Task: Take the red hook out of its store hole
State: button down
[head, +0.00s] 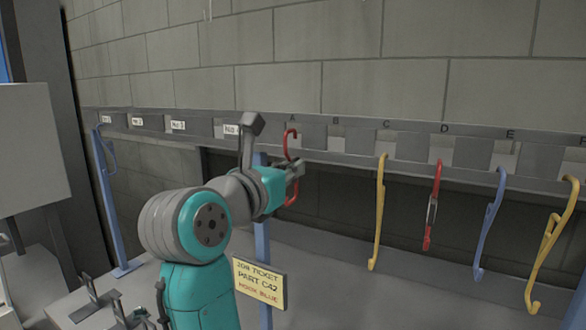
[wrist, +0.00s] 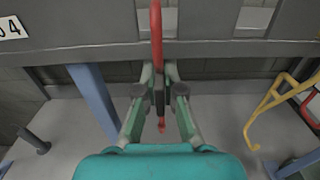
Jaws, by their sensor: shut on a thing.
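A red hook (head: 291,140) is at the rail below the letter A. My gripper (head: 294,176) is shut around its shank, and the curved top shows above the fingers. In the wrist view the red hook (wrist: 156,35) runs down between the fingers of my gripper (wrist: 159,88), and its red lower tip (wrist: 162,124) shows below them. The curved top overlaps the grey rail (head: 345,161). I cannot tell whether its end is still inside a hole there.
A yellow hook (head: 379,215), a second red hook (head: 434,200) with a grey part, a blue hook (head: 489,225) and another yellow hook (head: 550,245) hang to the right. A job ticket sign (head: 260,280) and blue posts (head: 107,200) stand below the rail.

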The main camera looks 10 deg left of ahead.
jog(key=shift+v, duration=1.25)
jog(key=shift+s, duration=0.1)
jog(key=v, duration=0.9)
jog(key=shift+s+r, duration=0.2)
jog(key=shift+s, duration=0.2)
